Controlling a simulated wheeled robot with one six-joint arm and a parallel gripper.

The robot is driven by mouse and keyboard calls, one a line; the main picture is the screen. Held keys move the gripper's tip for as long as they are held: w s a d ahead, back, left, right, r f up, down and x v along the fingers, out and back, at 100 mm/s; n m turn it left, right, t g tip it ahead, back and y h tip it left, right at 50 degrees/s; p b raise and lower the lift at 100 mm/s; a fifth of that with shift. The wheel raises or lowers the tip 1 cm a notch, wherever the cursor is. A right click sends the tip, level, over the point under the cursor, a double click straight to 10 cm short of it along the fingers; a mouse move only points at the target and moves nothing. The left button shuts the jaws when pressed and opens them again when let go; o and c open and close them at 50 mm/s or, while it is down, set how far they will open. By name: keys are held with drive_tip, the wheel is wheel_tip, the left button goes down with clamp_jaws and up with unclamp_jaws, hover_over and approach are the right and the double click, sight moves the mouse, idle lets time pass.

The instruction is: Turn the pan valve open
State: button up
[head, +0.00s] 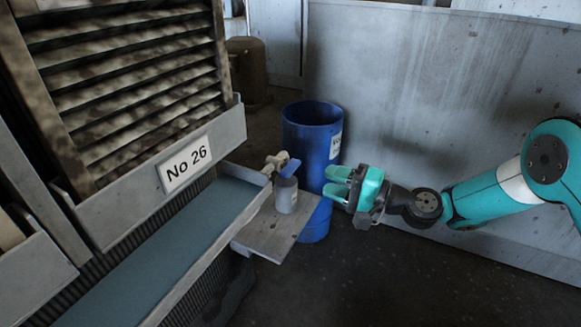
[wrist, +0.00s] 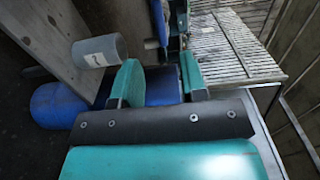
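The pan valve (head: 275,162) sits at the right end of the blue-grey pan (head: 150,262) in the head view. Its blue handle (head: 290,168) slants over a grey jar. My gripper (head: 332,182) is to the right of the valve, its teal fingers pointing left toward it, with a clear gap between them and the handle. In the wrist view my gripper (wrist: 158,62) is open with nothing held. A blue strip, probably the handle (wrist: 159,22), shows beyond the fingertips, partly cut off by the top edge.
The grey jar (head: 286,195) stands on a small shelf (head: 275,232) below the valve. A blue barrel (head: 305,135) stands close behind. The louvred housing (head: 130,90) carries a "No 26" label. A grey wall panel (head: 440,90) stands behind my arm. Floor is clear in front.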

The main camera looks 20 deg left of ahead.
sight(295, 170)
drive_tip(key=a+b, duration=0.1)
drive_tip(key=a, duration=0.2)
drive_tip(key=a+b, duration=0.1)
drive_tip(key=a, duration=0.3)
drive_tip(key=a+b, duration=0.1)
drive_tip(key=a, duration=0.2)
drive_tip(key=shift+w+a, duration=0.15)
drive_tip(key=shift+w, duration=0.25)
clamp_jaws()
